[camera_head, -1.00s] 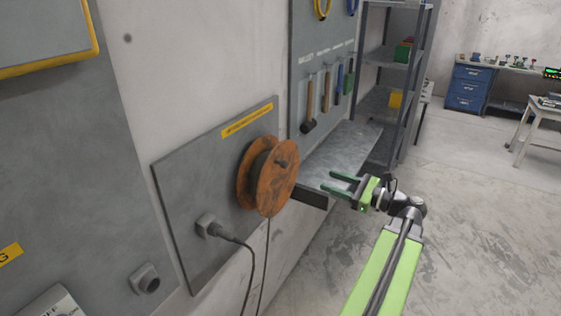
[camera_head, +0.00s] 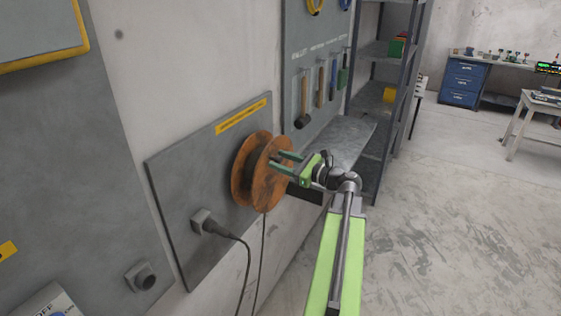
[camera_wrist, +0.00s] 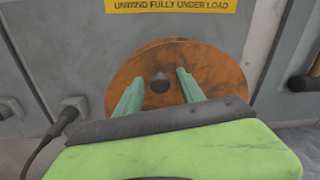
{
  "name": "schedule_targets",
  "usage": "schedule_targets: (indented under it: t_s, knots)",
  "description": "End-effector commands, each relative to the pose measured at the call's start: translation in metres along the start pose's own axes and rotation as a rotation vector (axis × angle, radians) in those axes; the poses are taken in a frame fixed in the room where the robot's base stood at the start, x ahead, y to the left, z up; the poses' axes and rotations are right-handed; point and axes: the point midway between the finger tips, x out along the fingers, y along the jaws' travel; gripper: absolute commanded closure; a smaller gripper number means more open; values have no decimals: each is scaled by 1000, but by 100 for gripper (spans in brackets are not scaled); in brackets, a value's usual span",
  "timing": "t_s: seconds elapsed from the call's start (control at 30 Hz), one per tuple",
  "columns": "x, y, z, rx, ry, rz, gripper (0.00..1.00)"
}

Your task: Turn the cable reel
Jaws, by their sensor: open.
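The orange-brown cable reel (camera_head: 262,183) is mounted on a grey wall panel, and a thin cable hangs down from it. My gripper (camera_head: 276,159) is at the reel's front face, its two green fingers pointing at the reel. In the wrist view, the reel (camera_wrist: 210,62) fills the middle, with a small dark knob or hub (camera_wrist: 160,84) on its face. The open fingers of my gripper (camera_wrist: 157,88) appear one on each side of this hub. Whether they touch the hub or the reel face cannot be told.
The grey panel (camera_head: 185,180) carries a yellow label (camera_head: 241,117) above the reel and a socket with a plugged black cable (camera_head: 216,226) at its lower left. A grey shelf board (camera_head: 345,140) and hanging hammers (camera_head: 303,105) are right of the reel.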

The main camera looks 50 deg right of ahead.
Motion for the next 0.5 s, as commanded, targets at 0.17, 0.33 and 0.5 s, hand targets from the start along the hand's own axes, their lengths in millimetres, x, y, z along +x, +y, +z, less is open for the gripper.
schedule_targets:
  t_s: [0.17,0.33,0.5]
  knots:
    - [5,0,0,0,0,-1,54]
    - [4,0,0,0,0,-1,57]
    - [4,0,0,0,0,-1,79]
